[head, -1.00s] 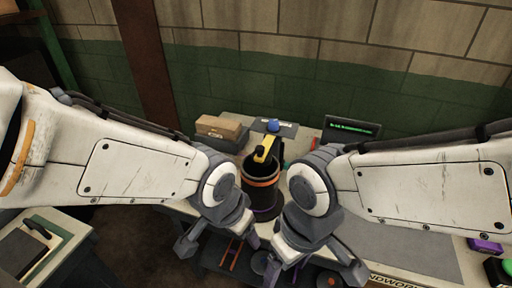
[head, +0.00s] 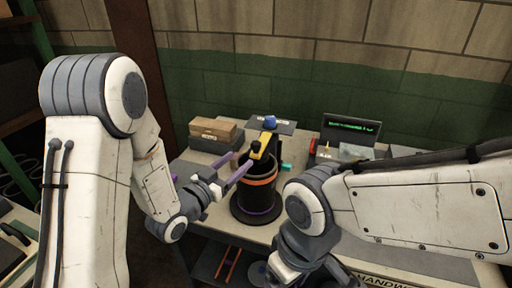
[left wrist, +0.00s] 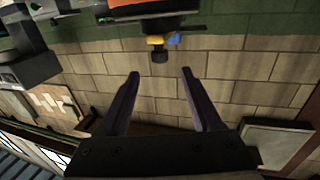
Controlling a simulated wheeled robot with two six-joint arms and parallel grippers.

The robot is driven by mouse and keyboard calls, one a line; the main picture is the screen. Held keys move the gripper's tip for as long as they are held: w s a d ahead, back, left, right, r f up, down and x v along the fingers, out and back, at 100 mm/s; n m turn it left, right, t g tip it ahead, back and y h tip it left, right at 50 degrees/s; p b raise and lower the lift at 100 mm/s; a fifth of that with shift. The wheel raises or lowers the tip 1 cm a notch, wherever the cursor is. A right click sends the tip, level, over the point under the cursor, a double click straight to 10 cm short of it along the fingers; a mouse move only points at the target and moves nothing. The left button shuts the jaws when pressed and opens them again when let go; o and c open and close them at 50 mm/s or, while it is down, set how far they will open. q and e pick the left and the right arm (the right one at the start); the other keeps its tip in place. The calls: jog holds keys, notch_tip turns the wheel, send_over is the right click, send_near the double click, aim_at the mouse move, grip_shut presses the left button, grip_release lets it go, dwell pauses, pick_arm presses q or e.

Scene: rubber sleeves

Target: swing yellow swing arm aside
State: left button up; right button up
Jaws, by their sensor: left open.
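The yellow swing arm (head: 262,148) reaches over the top of a black cylinder (head: 258,195) with an orange band and a purple ring at its base. A black knob sits on the swing arm's near end. My left gripper (head: 211,168) is open and empty, left of the cylinder, with one purple finger close to the knob; contact cannot be told. In the left wrist view the yellow swing arm (left wrist: 155,40) and its knob lie beyond the gap between the open fingers (left wrist: 159,74). My right gripper (head: 312,276) is low at the front, partly cut off.
A blue knob (head: 270,121) stands behind the swing arm. Cardboard boxes (head: 212,129) lie at the back left, and a display with green text (head: 351,127) stands at the back right. My right arm covers much of the table's right side.

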aim_at(253, 147)
pick_arm(q)
jog(key=p+x, duration=0.2)
jog(key=x, duration=0.6)
jog(key=shift+w+d+r+p, duration=0.15)
jog(key=shift+w+p, duration=0.05)
jog(key=shift+p, duration=0.2)
jog(key=shift+x, duration=0.75)
grip_shut()
